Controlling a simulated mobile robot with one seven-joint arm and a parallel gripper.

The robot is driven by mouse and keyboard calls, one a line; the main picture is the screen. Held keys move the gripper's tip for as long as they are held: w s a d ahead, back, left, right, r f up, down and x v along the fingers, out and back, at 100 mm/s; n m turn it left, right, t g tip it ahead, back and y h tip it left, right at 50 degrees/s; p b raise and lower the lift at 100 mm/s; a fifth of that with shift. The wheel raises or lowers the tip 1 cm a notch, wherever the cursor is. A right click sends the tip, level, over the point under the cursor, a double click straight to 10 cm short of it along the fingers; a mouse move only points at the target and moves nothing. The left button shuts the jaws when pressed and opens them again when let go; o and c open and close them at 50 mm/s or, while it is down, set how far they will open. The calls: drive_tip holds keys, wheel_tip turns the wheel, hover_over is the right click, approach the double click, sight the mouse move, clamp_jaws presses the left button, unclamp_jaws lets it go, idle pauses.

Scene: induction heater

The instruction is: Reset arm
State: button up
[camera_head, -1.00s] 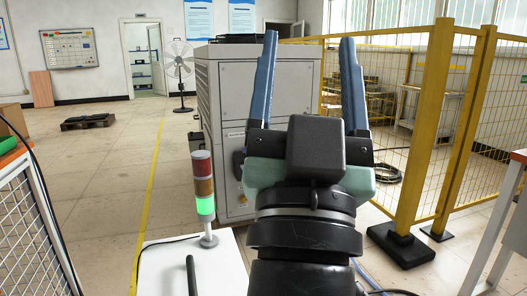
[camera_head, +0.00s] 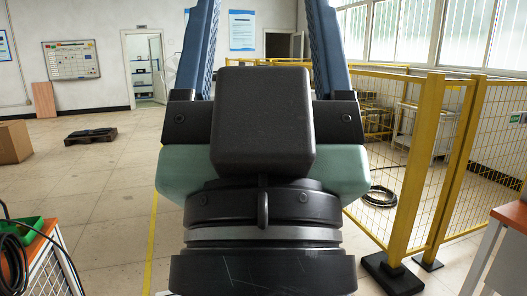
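My gripper (camera_head: 261,45) is close to the camera and fills the middle of the view. Its two long blue fingers point up, wide apart, with nothing between them in the part that shows. The fingertips are cut off by the top edge. Its black block and pale green body hide the middle of the floor behind it.
A yellow mesh fence (camera_head: 424,170) stands on the right, with a coiled black cable (camera_head: 381,197) behind it. A workbench with an orange edge (camera_head: 38,245) is at lower left and another table (camera_head: 512,222) at lower right. A cardboard box (camera_head: 14,142) and a pallet (camera_head: 90,136) are at left. Floor at left is open.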

wheel_tip(320, 180, up, 14)
drive_tip(key=p, duration=1.2)
drive_tip(key=shift+r, duration=0.15)
